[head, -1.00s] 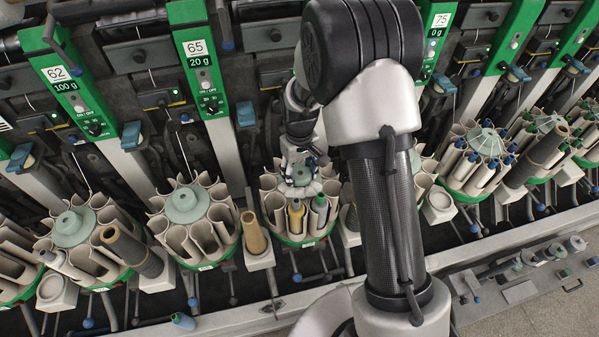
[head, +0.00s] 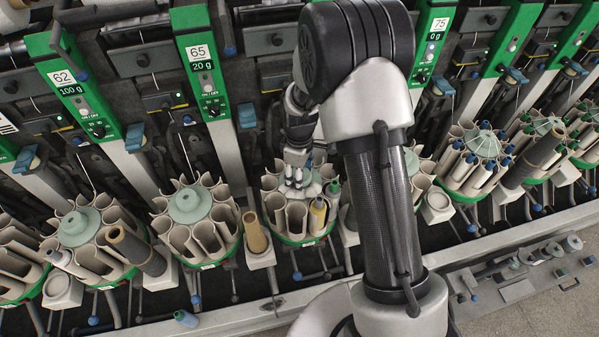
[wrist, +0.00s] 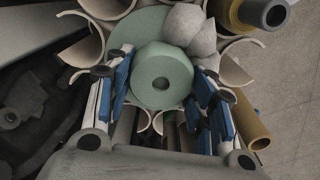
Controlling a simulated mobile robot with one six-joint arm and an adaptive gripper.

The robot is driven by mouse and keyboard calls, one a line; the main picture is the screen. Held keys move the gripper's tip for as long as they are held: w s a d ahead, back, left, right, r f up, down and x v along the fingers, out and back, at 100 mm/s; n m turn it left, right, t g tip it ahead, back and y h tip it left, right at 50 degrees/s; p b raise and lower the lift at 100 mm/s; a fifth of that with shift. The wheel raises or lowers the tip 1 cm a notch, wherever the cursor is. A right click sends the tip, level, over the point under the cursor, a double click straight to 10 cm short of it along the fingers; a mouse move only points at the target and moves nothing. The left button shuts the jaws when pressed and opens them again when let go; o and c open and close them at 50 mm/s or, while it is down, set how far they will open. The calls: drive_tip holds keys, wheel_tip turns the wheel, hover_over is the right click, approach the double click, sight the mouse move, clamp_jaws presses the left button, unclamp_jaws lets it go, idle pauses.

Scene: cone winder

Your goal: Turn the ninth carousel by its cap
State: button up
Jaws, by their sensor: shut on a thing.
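The carousel at my gripper (head: 297,180) has a green base and a ring of cream tube pockets (head: 296,222). In the wrist view its cap (wrist: 150,90) is a pale green disc with a round knob and a dark centre hole. My gripper (wrist: 165,92) is shut on this cap, with blue-and-white fingers on either side of the knob. In the head view my gripper and wrist hide most of the cap. A yellow bobbin (head: 318,214) stands in a front-right pocket, with another bobbin beside it at the right. Pale grey rounded pieces (wrist: 190,32) lie over the cap's far edge.
A neighbouring carousel (head: 190,206) stands close on the left, with a tan tube (head: 255,232) in a holder between. More carousels stand further left and right. My arm hides the machine right of the held carousel. A rail (head: 230,316) runs along the front.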

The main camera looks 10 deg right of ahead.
drive_tip(key=n, duration=0.4)
drive_tip(key=shift+s+n+p, duration=0.1)
drive_tip(key=shift+n+p, duration=0.2)
drive_tip(key=shift+p, duration=0.1)
drive_tip(key=n, duration=0.3)
drive_tip(key=shift+n, duration=0.4)
drive_tip(key=n+p, duration=0.1)
drive_tip(key=n, duration=0.3)
drive_tip(key=shift+s, duration=0.15)
drive_tip(key=shift+n, duration=1.8)
drive_tip(key=o, duration=1.5)
